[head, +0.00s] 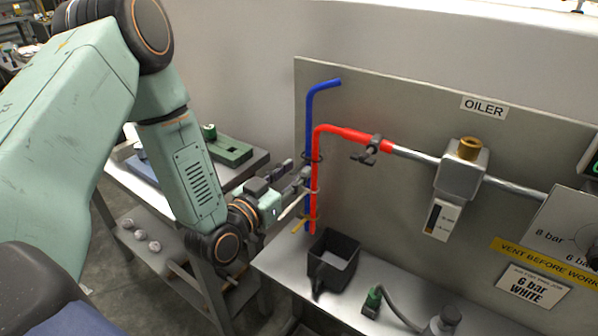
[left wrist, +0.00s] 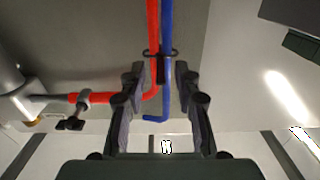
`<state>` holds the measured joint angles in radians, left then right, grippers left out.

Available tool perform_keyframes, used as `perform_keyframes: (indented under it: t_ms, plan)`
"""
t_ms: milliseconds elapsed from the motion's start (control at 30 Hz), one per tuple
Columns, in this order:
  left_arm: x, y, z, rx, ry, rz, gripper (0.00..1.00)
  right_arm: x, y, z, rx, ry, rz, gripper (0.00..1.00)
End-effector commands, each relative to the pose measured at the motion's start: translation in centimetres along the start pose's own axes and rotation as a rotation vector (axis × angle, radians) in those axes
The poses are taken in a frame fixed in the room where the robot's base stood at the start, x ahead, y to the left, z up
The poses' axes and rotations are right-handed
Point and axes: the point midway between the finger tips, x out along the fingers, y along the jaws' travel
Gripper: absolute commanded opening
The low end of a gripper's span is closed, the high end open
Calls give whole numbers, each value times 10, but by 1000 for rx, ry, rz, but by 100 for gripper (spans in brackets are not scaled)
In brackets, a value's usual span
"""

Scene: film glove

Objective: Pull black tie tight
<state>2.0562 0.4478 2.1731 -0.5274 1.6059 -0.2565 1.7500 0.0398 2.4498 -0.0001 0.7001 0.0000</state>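A black tie (head: 313,157) loops around the red hose (head: 315,175) and the blue hose (head: 308,120) on the panel. In the left wrist view the black tie (left wrist: 160,53) stands out from the hoses on both sides as a loose loop. A short dark piece at the tie hangs between my fingers there. My left gripper (head: 297,172) is beside the hoses at about the tie's height. In the left wrist view its fingers (left wrist: 162,73) are apart, one on each side of the hoses. I cannot tell whether they touch the tie. My right gripper is not in view.
A white tie (head: 315,191) and an orange tie (head: 303,222) sit lower on the hoses. A black bin (head: 333,262) stands on the bench below. A valve (head: 372,150) and the oiler (head: 462,170) are to the right. A green case (head: 230,150) lies on the left table.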

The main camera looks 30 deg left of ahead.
Motion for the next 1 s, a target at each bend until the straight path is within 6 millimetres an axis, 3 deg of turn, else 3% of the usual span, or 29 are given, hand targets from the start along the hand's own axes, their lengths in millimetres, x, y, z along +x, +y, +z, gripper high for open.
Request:
perform_keyframes:
  t_ms: [200,500,900,1000]
  plan:
    - [21,0,1,0,-1,2,32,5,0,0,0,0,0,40]
    - [25,0,0,-1,-1,2,32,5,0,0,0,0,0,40]
    - [24,0,0,-1,-2,1,0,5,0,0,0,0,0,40]
    - [24,0,0,-1,-2,2,0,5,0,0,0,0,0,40]
